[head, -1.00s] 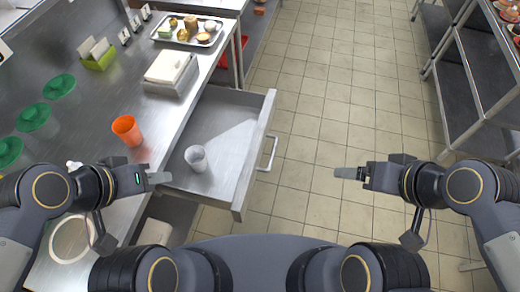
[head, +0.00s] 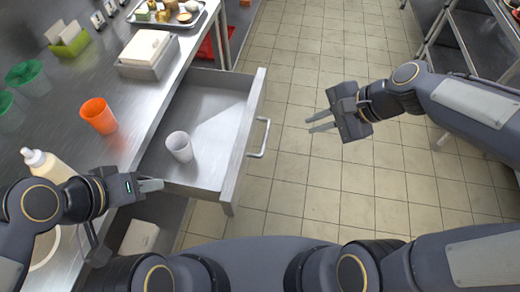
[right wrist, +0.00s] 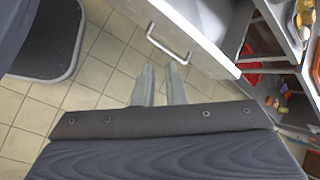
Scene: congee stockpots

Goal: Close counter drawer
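The counter drawer (head: 247,150) stands pulled out from the steel counter, its front panel facing right with a bar handle (head: 261,138). A grey-white cup (head: 179,146) stands inside it. My right gripper (head: 312,122) is open and empty, to the right of the handle and apart from it, fingers pointing left. In the right wrist view the handle (right wrist: 168,43) is ahead of the two parted fingers (right wrist: 159,80). My left gripper (head: 155,184) is at the drawer's near left corner; whether it is open I cannot tell.
On the counter (head: 75,140) are an orange cup (head: 98,115), a squeeze bottle (head: 47,165), a white-topped box (head: 147,52), green cups and a food tray (head: 165,12). The tiled floor right of the drawer is free. A steel shelf (head: 470,35) stands at the far right.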

